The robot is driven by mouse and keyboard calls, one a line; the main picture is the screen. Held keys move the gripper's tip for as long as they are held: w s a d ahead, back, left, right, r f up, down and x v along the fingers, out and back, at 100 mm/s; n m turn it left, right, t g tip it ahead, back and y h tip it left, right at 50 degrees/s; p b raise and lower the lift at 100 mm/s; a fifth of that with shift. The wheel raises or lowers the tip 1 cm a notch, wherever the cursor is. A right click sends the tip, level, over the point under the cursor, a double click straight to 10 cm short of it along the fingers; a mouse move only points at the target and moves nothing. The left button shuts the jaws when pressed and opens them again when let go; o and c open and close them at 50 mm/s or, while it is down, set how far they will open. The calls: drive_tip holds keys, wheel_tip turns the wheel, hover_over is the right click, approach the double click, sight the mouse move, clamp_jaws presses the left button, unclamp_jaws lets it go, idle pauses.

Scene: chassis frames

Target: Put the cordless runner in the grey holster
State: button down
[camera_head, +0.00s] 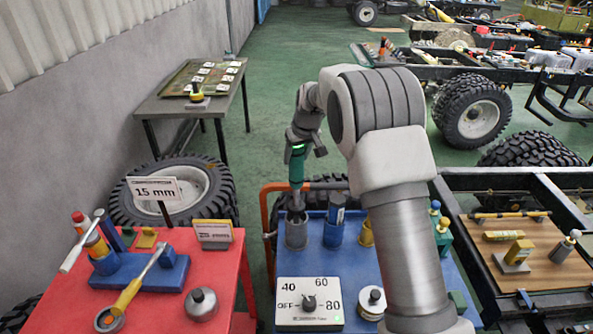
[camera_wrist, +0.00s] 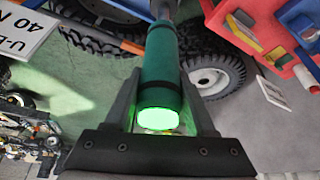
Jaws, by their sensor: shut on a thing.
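The cordless runner (camera_head: 297,168) is a green cylinder with a thin shaft, held nearly upright with the shaft pointing down. My gripper (camera_head: 299,148) is shut on its upper body. In the wrist view the runner (camera_wrist: 162,62) lies between the two fingers, with its end glowing green. The grey holster (camera_head: 296,235) is a round cup at the back left of the blue bench top. The shaft's lower end is at the holster's mouth. I cannot tell how deep it goes, and the holster is not clear in the wrist view.
A blue holster (camera_head: 333,234) and a yellow holster (camera_head: 365,235) stand to the right of the grey one. A dial box (camera_head: 310,318) and a metal weight (camera_head: 371,303) are at the front. A red table (camera_head: 232,270) with wrenches stands left. My arm hides part of the bench.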

sight(297, 170)
drive_tip(key=shift+f+p, duration=0.35)
drive_tip(key=shift+f, duration=2.2)
drive_tip(key=shift+w, duration=0.1)
drive_tip(key=shift+f, duration=0.15)
drive_tip(key=shift+c, duration=1.2)
unclamp_jaws()
